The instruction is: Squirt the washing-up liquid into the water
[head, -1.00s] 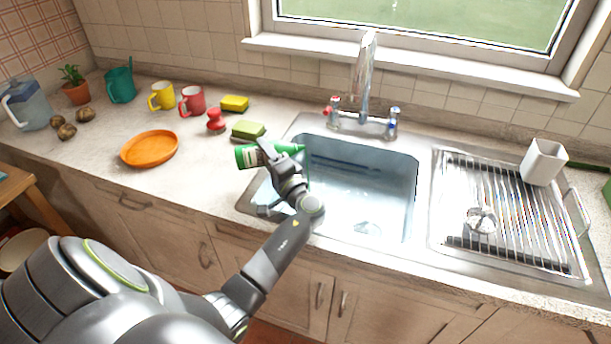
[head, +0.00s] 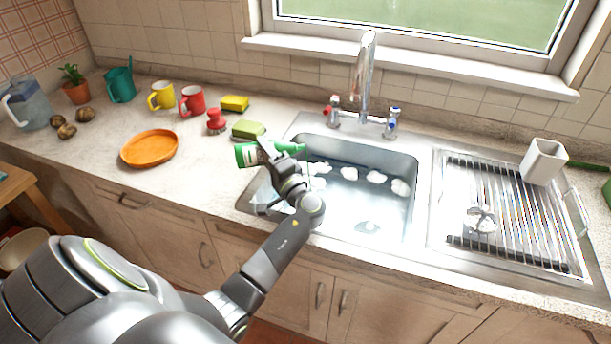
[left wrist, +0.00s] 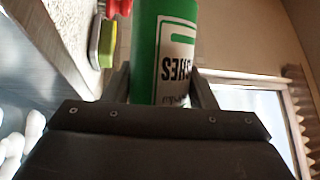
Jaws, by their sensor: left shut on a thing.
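The green washing-up liquid bottle (head: 247,154) is held tilted onto its side above the left rim of the sink (head: 422,190), its nozzle end pointing right over the basin. My left gripper (head: 272,157) is shut around the bottle. In the left wrist view the bottle (left wrist: 163,50), with a white label, sits between the two fingers. The water (head: 350,205) in the basin carries several clumps of white foam (head: 376,176). Foam also shows at the lower left of the left wrist view (left wrist: 34,128). My right gripper is not in view.
A drying rack (head: 500,225) and white holder (head: 543,162) are right.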

